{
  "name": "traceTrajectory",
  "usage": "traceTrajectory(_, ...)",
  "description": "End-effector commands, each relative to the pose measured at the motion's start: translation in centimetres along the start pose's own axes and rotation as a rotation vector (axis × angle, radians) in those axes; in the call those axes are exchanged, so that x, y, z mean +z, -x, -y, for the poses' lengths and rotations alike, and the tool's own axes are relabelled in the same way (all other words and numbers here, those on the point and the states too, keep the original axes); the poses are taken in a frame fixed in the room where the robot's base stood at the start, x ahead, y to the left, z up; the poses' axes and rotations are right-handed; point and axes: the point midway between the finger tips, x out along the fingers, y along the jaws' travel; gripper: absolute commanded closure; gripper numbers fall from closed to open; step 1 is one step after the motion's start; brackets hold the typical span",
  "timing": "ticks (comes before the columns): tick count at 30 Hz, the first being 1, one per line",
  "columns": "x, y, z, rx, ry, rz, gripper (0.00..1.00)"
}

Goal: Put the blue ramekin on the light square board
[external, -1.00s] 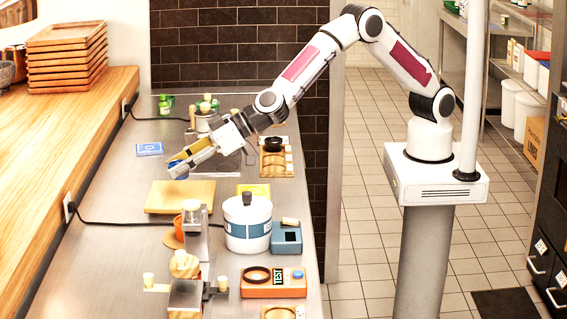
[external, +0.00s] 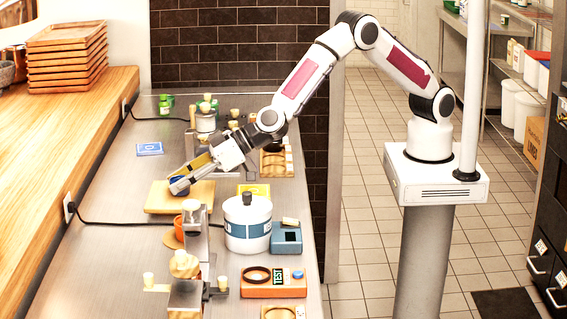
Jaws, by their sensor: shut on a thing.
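The light square board (external: 203,199) lies flat on the steel counter, left of the white pot. The blue ramekin (external: 179,187) is dark blue and small in the external view, partly hidden by the fingers. My gripper (external: 178,184) is shut on the ramekin, over the left part of the board. The ramekin is at or just above the board's surface; I cannot tell whether it touches.
A white pot with a blue band (external: 248,226) stands right of the board. An orange cup (external: 179,228) and a grey metal stand (external: 195,245) are just in front of it. A blue card packet (external: 150,149) lies behind the board. Counter left of the board is clear.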

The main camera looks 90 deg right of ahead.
Motion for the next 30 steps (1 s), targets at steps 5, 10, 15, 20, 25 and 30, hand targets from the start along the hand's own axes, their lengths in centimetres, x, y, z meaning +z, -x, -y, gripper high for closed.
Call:
traceTrajectory(5,0.09,-0.07,0.01,0.0,0.001,-0.001,0.87)
traceTrajectory(10,0.11,-0.08,0.01,0.0,0.0,-0.001,0.87)
traceTrajectory(15,0.37,-0.21,0.01,0.0,-0.001,0.0,0.6)
traceTrajectory(20,0.35,-0.2,0.01,0.0,0.0,0.0,0.48)
traceTrajectory(25,0.33,-0.19,0.01,0.0,0.0,0.0,0.48)
traceTrajectory(30,0.15,-0.1,0.02,-0.001,0.0,-0.001,0.48)
